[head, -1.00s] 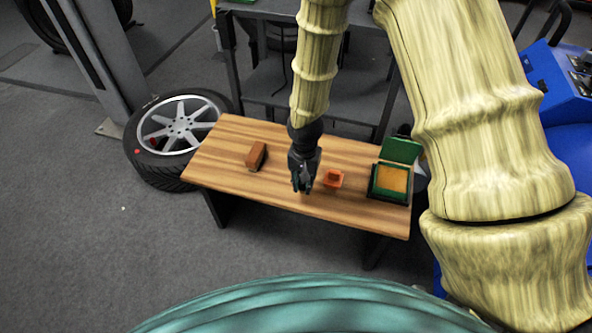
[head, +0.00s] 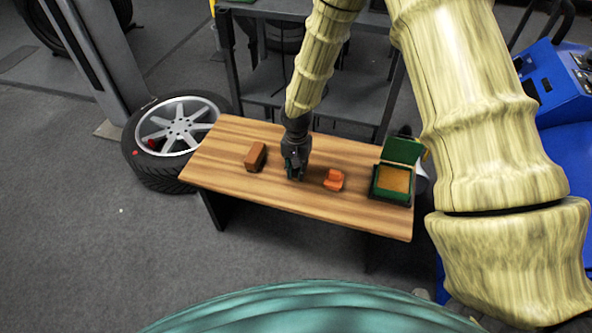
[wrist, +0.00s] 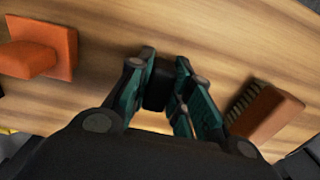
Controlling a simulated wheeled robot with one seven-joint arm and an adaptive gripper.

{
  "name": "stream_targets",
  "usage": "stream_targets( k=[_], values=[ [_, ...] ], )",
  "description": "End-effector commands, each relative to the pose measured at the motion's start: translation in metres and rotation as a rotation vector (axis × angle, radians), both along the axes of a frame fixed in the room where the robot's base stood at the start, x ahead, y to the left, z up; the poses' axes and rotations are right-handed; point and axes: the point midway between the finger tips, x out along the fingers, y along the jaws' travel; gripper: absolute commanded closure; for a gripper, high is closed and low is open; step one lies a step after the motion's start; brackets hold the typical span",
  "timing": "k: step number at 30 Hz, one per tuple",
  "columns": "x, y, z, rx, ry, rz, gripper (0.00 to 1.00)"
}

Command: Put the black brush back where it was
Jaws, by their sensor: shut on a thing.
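My gripper (head: 295,174) is over the middle of the wooden table, between a brown brush and an orange piece. In the wrist view, its teal fingers (wrist: 163,92) are shut on a small dark thing, the black brush (wrist: 157,90). Much of the brush is hidden by the fingers, and I cannot tell whether it touches the tabletop. In the head view it does not stand out from the dark gripper. The brown brush (head: 256,156) lies on the table's left part; its bristles show in the wrist view (wrist: 264,110).
The orange piece (head: 334,180) stands on the table (head: 225,170) right of my gripper. An open green box (head: 391,183) sits at the table's right end. A wheel (head: 172,135) lies on the floor to the left. The table's front middle is clear.

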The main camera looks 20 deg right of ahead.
Motion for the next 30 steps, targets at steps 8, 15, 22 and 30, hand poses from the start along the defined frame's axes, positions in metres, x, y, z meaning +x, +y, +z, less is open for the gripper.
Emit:
stream_targets(
  k=[8, 15, 22, 30],
  values=[
    [0.000, 0.000, 0.000, 0.000, -0.001, 0.000, 0.98],
    [0.000, 0.000, -0.001, 0.000, -0.001, -0.001, 0.58],
    [0.000, 0.000, -0.001, 0.000, -0.001, -0.001, 0.58],
    [0.001, 0.000, 0.024, 0.000, -0.004, -0.001, 0.58]
  ],
)
